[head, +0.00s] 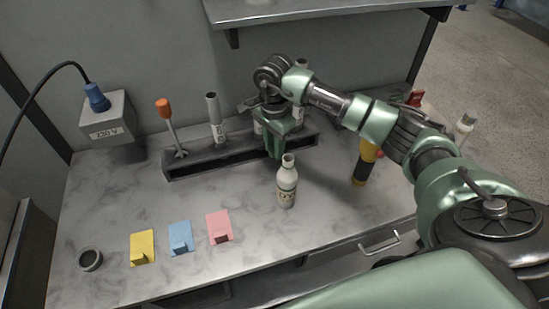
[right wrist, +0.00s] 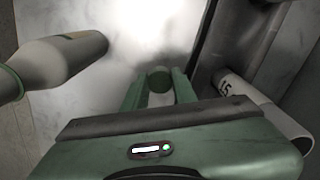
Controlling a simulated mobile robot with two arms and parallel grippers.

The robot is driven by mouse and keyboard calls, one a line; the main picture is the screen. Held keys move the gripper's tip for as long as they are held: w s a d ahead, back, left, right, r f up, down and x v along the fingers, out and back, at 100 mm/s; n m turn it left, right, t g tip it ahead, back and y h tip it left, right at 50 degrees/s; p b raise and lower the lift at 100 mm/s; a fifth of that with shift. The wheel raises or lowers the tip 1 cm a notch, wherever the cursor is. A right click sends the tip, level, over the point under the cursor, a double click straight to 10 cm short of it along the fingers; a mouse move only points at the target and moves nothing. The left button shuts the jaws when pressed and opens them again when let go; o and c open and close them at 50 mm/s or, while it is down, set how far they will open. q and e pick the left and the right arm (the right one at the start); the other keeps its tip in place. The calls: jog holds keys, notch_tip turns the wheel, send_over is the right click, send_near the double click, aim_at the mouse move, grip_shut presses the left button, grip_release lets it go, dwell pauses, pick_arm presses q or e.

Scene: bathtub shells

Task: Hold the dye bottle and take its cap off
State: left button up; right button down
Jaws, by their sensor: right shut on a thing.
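The dye bottle (head: 287,190) is white with a label and stands upright on the marble-look table. The bottle also shows at the left of that view (right wrist: 60,60), beside the fingers. My left gripper is not in view.
A dark rack (head: 210,167) with tubes stands behind. Yellow (head: 142,245), blue (head: 180,236) and pink (head: 218,226) pieces and a dark ring (head: 90,258) lie at the front left. A yellow-black tool (head: 363,165) is right of the bottle. A shelf (head: 310,12) hangs above.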

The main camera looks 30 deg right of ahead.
aim_at(274, 169)
notch_tip(274, 169, down, 3)
jog(key=shift+r, duration=0.15)
notch_tip(274, 169, down, 3)
jog(key=shift+s+f+p, duration=0.1)
jog(key=shift+p, duration=0.55)
jog(key=shift+f, duration=0.4)
jog(key=shift+f, duration=0.1)
jog(key=shift+f, duration=0.1)
jog(key=c, duration=1.1)
grip_release()
